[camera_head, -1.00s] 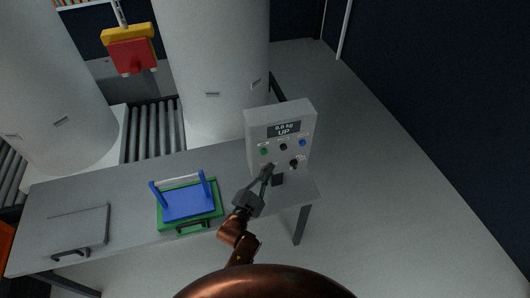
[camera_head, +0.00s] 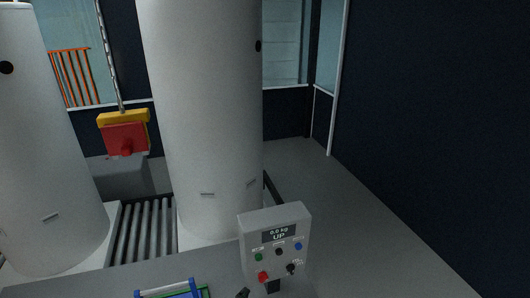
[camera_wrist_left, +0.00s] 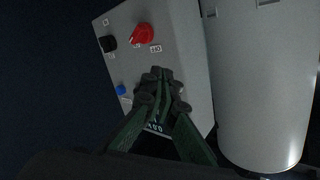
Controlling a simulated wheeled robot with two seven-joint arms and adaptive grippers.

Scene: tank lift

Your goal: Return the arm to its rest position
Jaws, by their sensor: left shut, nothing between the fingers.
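My left gripper (camera_head: 243,293) shows only as a small dark tip at the bottom edge of the head view, just left of the grey control box (camera_head: 247,225). In the left wrist view its fingers (camera_wrist_left: 163,82) are shut with nothing between them, in front of the box's face. I cannot tell the exact gap to the box. The box display (camera_head: 279,235) reads 0.0 kg and UP. A red knob (camera_head: 263,277) sits low on the box and also shows in the wrist view (camera_wrist_left: 142,34). My right gripper is not in view.
A grey table (camera_head: 70,285) runs along the bottom, with a blue and green object (camera_head: 170,290) partly cut off. Tall white tanks (camera_head: 205,120) stand behind, beside a roller conveyor (camera_head: 145,230). A red and yellow hoist block (camera_head: 125,135) hangs on a chain. Floor at right is clear.

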